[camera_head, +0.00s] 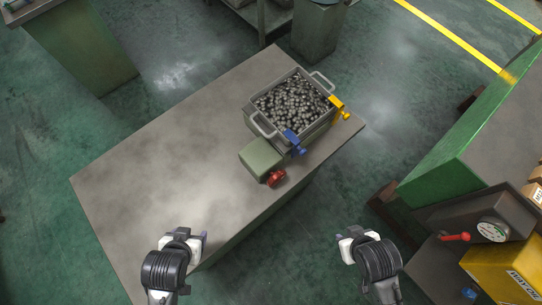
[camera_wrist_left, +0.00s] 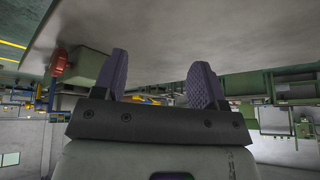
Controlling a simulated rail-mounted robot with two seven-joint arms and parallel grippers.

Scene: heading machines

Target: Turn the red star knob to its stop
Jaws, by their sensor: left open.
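The red star knob (camera_head: 276,178) sits on the front right side of a small green box (camera_head: 260,157) on the grey table. In the left wrist view the red knob (camera_wrist_left: 60,63) and green box (camera_wrist_left: 88,65) show at the upper left, beyond the left finger. My left gripper (camera_head: 194,236) is open and empty near the table's front edge, left of and nearer than the knob, apart from it. In the left wrist view its two dark fingers (camera_wrist_left: 161,72) stand wide apart. My right gripper (camera_head: 350,238) is right of the table, away from the knob; its jaw opening is unclear.
A metal bin (camera_head: 248,117) of small dark parts stands behind the green box, with a blue clamp (camera_head: 294,141) and a yellow clamp (camera_head: 339,106) on its side. The table's left part (camera_head: 150,170) is clear. A green machine (camera_head: 440,165) with a red lever (camera_head: 455,237) stands at right.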

